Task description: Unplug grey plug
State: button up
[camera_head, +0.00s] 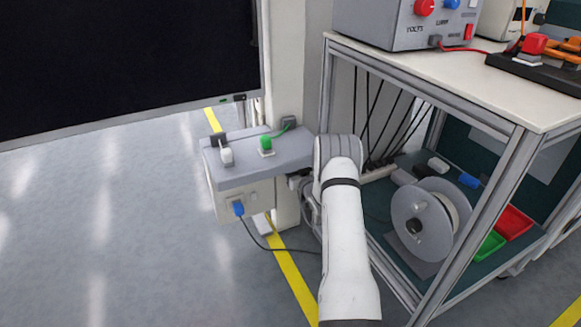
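A grey box (228,200) with a wide grey top plate (240,176) is fixed beside the pale post. A blue plug (238,208) with a dark cable sits in the box's front. My white arm reaches up from the bottom, its grey joint at the plate's right end. Small grey and dark parts (308,197) left of the arm may be my gripper; its fingers are not clear.
A green piece (266,143), a white piece (227,156) and a dark piece (218,139) stand on the plate. A trolley frame (476,192) with a reel (420,225) and bins is close on the right. A black panel (130,60) hangs at left. Floor left is clear.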

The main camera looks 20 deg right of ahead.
dwell(0.3)
grip_shut()
dwell(0.5)
jog(key=shift+s, duration=0.1)
jog(key=shift+s+d+p, duration=0.1)
jog(key=shift+s+p, duration=0.5)
jog(key=shift+s, duration=2.25)
